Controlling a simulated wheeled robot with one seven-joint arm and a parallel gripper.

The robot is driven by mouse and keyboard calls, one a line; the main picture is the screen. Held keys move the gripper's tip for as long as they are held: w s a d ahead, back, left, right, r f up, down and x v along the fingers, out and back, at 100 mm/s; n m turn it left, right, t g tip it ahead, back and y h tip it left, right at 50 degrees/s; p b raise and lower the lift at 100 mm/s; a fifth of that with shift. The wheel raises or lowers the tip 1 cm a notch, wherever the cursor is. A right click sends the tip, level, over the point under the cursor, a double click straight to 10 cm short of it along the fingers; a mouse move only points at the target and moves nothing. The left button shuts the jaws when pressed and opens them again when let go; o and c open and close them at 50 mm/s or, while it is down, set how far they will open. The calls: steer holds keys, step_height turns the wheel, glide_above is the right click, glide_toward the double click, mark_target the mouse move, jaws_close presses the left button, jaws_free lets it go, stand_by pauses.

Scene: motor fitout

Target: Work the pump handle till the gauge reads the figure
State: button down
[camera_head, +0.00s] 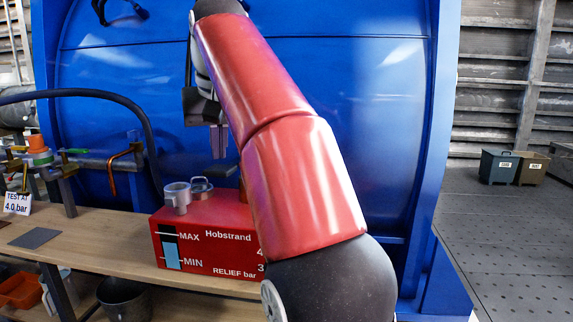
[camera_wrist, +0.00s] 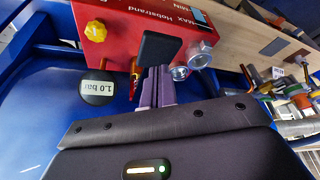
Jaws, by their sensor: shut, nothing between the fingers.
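The red pump box (camera_head: 206,236) marked Hobstrand stands on the wooden bench; its front has a MAX/MIN sight strip (camera_head: 171,248) with blue fluid near MIN. A flat black piece, seemingly the pump handle's end (camera_wrist: 160,46), lies just beyond my fingertips in the wrist view; a dark bar (camera_head: 200,167) shows below them in the head view. My gripper (camera_head: 219,153) is shut and empty, fingers pointing down; it also shows in the wrist view (camera_wrist: 157,72). I cannot tell whether it touches the handle. The round black gauge (camera_wrist: 97,88) reads 1.0 bar. A card (camera_head: 17,203) says TEST AT 4.0 bar.
A yellow knob (camera_wrist: 96,31) and metal filler caps (camera_head: 178,195) stand up from the pump box. A black hose (camera_head: 100,94) arches at left, near a pipe assembly (camera_head: 97,160) on the bench. A large blue housing (camera_head: 385,130) stands close behind. Two bins (camera_head: 499,167) stand far right.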

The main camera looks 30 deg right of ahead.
step_height(320, 180, down, 8)
steer(key=b, duration=0.6)
step_height(320, 180, up, 6)
steer(key=p, duration=0.7)
steer(key=shift+w+d+r, duration=0.1)
steer(key=shift+w, duration=0.05)
steer(key=shift+r, duration=1.05)
step_height(320, 180, down, 8)
steer(key=b, duration=0.6)
step_height(320, 180, up, 6)
steer(key=p, duration=0.6)
steer(key=shift+r, duration=1)
